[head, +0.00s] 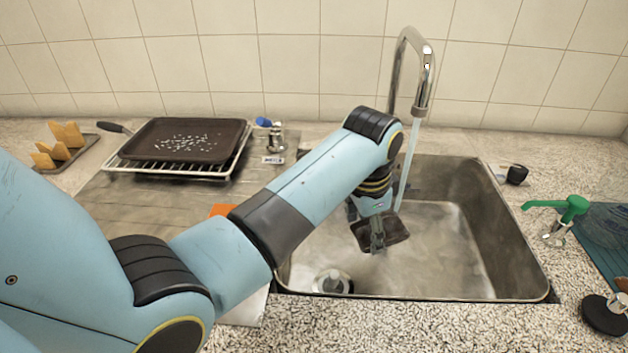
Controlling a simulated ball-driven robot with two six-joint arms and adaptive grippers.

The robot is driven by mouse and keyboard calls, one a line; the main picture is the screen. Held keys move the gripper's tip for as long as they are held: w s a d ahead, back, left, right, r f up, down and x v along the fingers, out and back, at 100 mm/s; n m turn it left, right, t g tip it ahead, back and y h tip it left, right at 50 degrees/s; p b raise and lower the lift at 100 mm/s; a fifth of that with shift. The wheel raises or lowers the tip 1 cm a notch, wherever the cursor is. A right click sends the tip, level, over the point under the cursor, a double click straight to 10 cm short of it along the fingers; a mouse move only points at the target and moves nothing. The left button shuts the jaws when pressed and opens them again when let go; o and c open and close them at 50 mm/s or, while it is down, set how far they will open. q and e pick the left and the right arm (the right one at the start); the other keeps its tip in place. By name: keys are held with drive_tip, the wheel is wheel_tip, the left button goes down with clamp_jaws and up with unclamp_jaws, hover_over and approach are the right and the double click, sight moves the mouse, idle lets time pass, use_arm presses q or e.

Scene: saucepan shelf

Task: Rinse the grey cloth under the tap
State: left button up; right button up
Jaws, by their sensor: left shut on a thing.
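My left gripper (377,238) is shut on the dark grey cloth (396,231) and holds it inside the metal sink (513,230), above the basin floor. The cloth looks bunched and dark, and part of it is hidden by the fingers. The tall chrome tap (424,70) stands behind the sink with water running. Its thin stream (408,165) comes down just right of my wrist to about the cloth's upper right edge. I cannot tell whether the water strikes the cloth. My right gripper is not in view.
A dark tray (190,141) with white bits sits on a wire rack at left. A blue-topped valve (270,131) stands beside it. An orange thing (222,210) is partly behind my arm. A black cup (516,174) and a green spout (570,206) are right of the sink.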

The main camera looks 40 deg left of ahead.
use_arm(q)
drive_tip(key=s+a+r+m+t+h+p, duration=0.1)
drive_tip(key=s+a+r+m+t+p, duration=0.2)
drive_tip(key=p, duration=0.4)
drive_tip(key=s+a+r+p, duration=0.2)
drive_tip(key=s+r+p, duration=0.25)
drive_tip(key=p, duration=0.25)
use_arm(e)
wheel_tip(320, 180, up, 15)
use_arm(q)
drive_tip(key=b, duration=1.1)
approach(386, 214)
drive_tip(key=shift+m+t+h, duration=0.3)
drive_tip(key=shift+t, duration=0.1)
drive_tip(key=w+f, duration=0.2)
drive_tip(key=f, duration=0.1)
drive_tip(key=w+a+f, duration=0.1)
drive_tip(key=shift+f, duration=0.4)
drive_tip(key=shift+w+d, duration=0.25)
drive_tip(key=shift+w, duration=0.55)
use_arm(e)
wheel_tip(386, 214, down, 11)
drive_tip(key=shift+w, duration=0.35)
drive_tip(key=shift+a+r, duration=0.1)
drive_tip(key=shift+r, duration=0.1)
